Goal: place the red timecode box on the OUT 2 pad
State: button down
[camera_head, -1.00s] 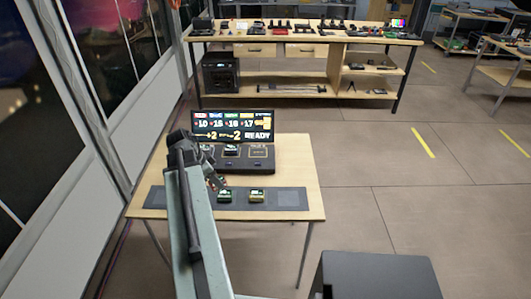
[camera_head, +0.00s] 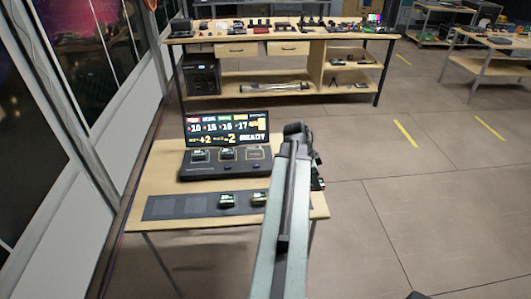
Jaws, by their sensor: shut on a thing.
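My gripper (camera_head: 318,182) is at the right edge of the small wooden table, largely hidden behind my own arm. It is shut on a small dark thing with a hint of red, most likely the red timecode box; its shape is not clear. A dark strip of pads (camera_head: 165,207) runs along the table's front edge. A green box (camera_head: 227,200) and a yellow-green box (camera_head: 259,199) sit on it. Its right part is hidden by my arm. Pad labels, including OUT 2, are too small to read.
A dark console (camera_head: 214,172) with a lit screen (camera_head: 226,128) reading READY stands behind the strip. Two small boxes sit on its left and middle places; its right outlined place (camera_head: 255,154) looks bare. A long workbench (camera_head: 290,38) stands behind.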

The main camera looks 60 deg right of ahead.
aim_at(254, 154)
jog(key=u, duration=0.05)
jog(key=i, duration=1)
jog(key=z, duration=0.1)
